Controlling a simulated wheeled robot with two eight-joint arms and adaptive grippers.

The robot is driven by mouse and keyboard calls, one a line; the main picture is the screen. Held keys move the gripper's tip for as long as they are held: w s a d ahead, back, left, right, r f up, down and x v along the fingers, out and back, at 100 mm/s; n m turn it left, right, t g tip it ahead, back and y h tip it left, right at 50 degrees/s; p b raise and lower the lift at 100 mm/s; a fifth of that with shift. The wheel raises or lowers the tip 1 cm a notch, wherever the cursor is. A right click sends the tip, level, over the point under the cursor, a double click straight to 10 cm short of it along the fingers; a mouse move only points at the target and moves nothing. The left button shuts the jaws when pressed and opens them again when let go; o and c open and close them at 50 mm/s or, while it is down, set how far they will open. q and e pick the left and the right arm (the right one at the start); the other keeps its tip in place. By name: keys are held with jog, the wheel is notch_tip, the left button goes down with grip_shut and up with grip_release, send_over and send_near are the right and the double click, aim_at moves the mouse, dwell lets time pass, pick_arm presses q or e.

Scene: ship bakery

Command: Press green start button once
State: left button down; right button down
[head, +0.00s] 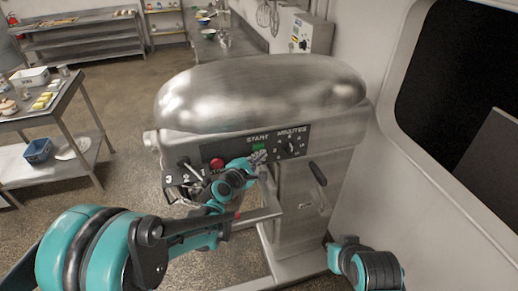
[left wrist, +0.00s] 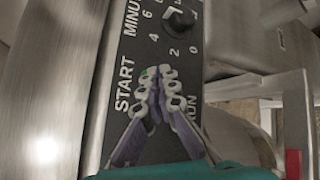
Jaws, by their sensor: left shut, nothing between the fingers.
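The green start button (head: 259,146) is on the dark control panel of a large steel mixer, under the word START. My left gripper (head: 258,158) is shut and empty, just below the button in the head view. In the left wrist view the closed fingertips (left wrist: 156,74) lie over the panel between START and RUN. Only a sliver of the green button (left wrist: 150,71) shows there, the rest hidden behind the fingertips. I cannot tell whether they touch it. My right gripper is not in view.
A minutes knob (head: 290,148) sits right of the start button and also shows in the left wrist view (left wrist: 181,20). A red button (head: 216,163) is to the left. A black handle (head: 318,174) sticks out at the mixer's right. A wall stands close on the right.

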pick_arm(q)
jog(key=shift+w, duration=0.1)
jog(key=shift+w+a, duration=0.15)
jog(key=shift+w, duration=0.2)
